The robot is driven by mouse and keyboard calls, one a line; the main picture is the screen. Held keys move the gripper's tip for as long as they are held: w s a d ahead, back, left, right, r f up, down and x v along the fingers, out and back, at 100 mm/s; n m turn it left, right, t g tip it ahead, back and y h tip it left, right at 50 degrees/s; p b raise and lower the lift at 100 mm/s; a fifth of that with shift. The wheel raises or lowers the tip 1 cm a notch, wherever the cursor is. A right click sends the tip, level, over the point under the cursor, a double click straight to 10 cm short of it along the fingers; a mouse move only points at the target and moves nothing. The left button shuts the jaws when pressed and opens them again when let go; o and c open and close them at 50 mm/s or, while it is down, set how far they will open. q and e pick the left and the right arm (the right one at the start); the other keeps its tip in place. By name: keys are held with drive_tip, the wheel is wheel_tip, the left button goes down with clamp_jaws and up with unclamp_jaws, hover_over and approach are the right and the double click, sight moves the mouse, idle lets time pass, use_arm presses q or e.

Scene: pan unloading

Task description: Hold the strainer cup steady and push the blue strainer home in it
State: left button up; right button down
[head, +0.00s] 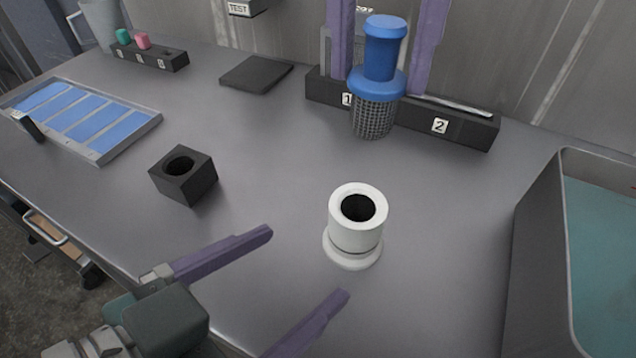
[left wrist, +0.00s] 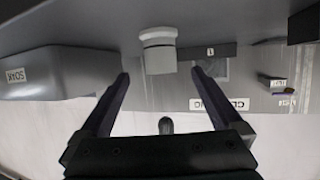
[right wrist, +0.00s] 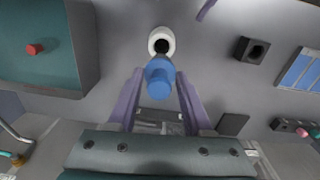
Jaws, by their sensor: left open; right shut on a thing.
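The white strainer cup (head: 341,236) stands upright on the table with its dark round opening facing up. My left gripper (head: 307,262) is open to the left of the cup and apart from it; in the left wrist view the cup (left wrist: 158,52) shows beyond and between the open fingertips. The blue strainer (head: 379,62) has a blue knob, a wide blue collar and a grey mesh basket below. My right gripper (head: 383,88) is shut on it and holds it upright, apart from the cup. The strainer (right wrist: 159,78) hides part of the cup's rim in the right wrist view.
A dark rack (head: 470,131) labelled 1 and 2 lies behind the strainer. A black block with a hole (head: 184,185) stands left of the cup, with a blue-panelled tray (head: 112,150) farther left. A grey tub (head: 535,240) with a teal inside stands at the right.

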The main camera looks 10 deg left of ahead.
sight(339, 236)
use_arm(q)
drive_tip(key=x, duration=1.1)
drive_tip(key=shift+d+r, duration=0.1)
drive_tip(key=shift+r, duration=0.1)
drive_tip(key=c, duration=1.4)
drive_tip(key=shift+c, duration=0.4)
use_arm(e)
drive_tip(key=shift+m, duration=0.8)
wheel_tip(339, 236, down, 4)
drive_tip(key=shift+f, duration=0.1)
use_arm(q)
drive_tip(key=shift+f, duration=0.1)
use_arm(e)
drive_tip(key=shift+f, duration=2)
